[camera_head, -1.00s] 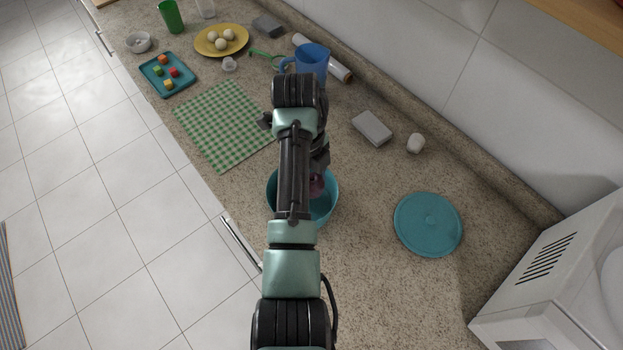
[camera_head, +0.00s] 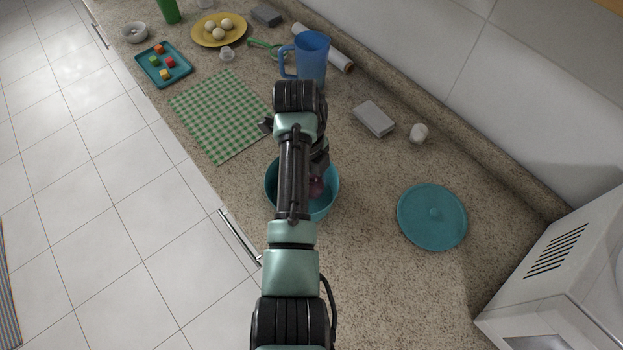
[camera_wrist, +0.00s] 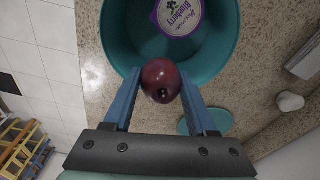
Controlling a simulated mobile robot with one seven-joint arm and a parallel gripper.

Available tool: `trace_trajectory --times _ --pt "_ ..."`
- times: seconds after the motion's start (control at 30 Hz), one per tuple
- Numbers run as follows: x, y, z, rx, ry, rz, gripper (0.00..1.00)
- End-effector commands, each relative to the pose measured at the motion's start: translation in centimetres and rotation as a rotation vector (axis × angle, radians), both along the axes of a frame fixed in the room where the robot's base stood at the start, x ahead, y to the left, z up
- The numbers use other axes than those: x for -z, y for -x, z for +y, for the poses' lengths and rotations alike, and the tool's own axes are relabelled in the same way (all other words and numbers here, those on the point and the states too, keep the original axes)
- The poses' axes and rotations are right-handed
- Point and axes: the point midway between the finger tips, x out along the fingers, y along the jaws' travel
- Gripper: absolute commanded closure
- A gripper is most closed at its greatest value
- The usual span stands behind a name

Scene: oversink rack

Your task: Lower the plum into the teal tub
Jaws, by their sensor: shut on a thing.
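The dark red plum (camera_wrist: 161,80) is held between the two blue fingers of my gripper (camera_wrist: 158,92) in the wrist view. In the head view the plum (camera_head: 317,187) shows partly past my arm, over the teal tub (camera_head: 329,205). The tub (camera_wrist: 118,45) is open, and in the wrist view a purple and white container labelled Blueberry (camera_wrist: 178,14) lies inside it. The plum overlaps the tub's near rim in the wrist view; its height against the rim is hard to tell. My arm hides much of the tub and my fingers in the head view.
A teal lid (camera_head: 432,216) lies to the tub's right. A grey box (camera_head: 373,118) and a white lump (camera_head: 419,133) are behind. A green checked cloth (camera_head: 220,115), blue pitcher (camera_head: 311,60), yellow plate (camera_head: 219,38) and teal tray (camera_head: 150,72) stand farther off.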

Motion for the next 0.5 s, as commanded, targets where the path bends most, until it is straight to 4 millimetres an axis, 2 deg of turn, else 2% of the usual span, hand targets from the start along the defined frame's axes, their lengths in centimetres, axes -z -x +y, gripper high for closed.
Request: trace_trajectory --times 0.5 --pt "2.8 0.0 0.0 0.0 0.0 0.0 0.99"
